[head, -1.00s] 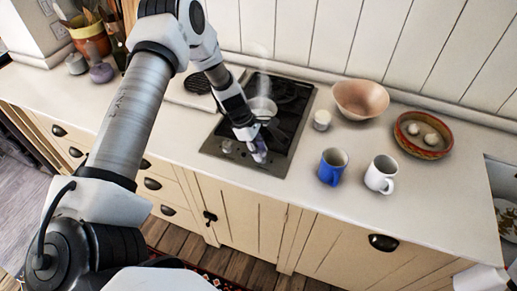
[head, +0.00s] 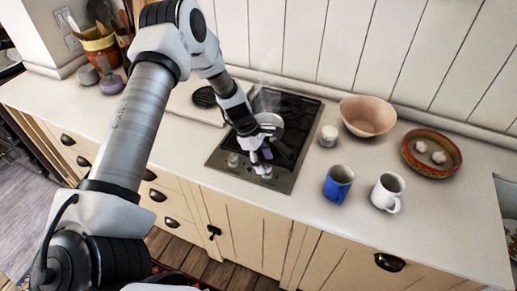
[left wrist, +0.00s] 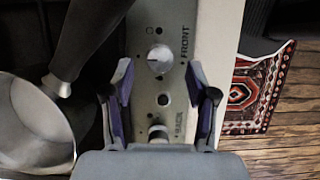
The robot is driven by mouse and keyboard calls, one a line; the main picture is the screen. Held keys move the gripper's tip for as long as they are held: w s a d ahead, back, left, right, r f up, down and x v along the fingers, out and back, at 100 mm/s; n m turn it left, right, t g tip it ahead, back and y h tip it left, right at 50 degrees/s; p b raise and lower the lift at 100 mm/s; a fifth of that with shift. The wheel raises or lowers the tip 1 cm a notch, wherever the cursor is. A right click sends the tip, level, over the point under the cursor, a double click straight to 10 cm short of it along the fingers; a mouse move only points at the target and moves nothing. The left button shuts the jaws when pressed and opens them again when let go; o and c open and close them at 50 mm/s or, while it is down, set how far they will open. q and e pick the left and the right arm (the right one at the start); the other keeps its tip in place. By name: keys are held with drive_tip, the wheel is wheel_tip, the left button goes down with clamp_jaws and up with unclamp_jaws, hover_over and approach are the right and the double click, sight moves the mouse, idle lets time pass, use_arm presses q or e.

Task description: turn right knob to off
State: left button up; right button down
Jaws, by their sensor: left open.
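The cooktop (head: 225,157) is set in the counter, with two knobs on its front panel. The right knob (head: 263,170) shows below my gripper; in the left wrist view it is the pale round knob (left wrist: 159,59) beside the word FRONT. The left knob (head: 233,160) appears there beside BACK (left wrist: 158,133), low between my fingers. My left gripper (head: 261,155) is open above the panel. In the left wrist view its purple-padded fingers (left wrist: 163,100) stand apart, with the FRONT knob just beyond the tips. I see no contact. The knob's exact setting is unclear.
A saucepan (head: 271,122) stands on the cooktop close to my gripper; its dark handle shows in the left wrist view (left wrist: 82,45). To the right are a jar (head: 329,136), a blue mug (head: 338,184), a white mug (head: 387,192) and two bowls. Steam rises behind.

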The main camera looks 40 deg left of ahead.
use_arm(q)
drive_tip(key=v, duration=0.9)
drive_tip(key=shift+r, duration=0.3)
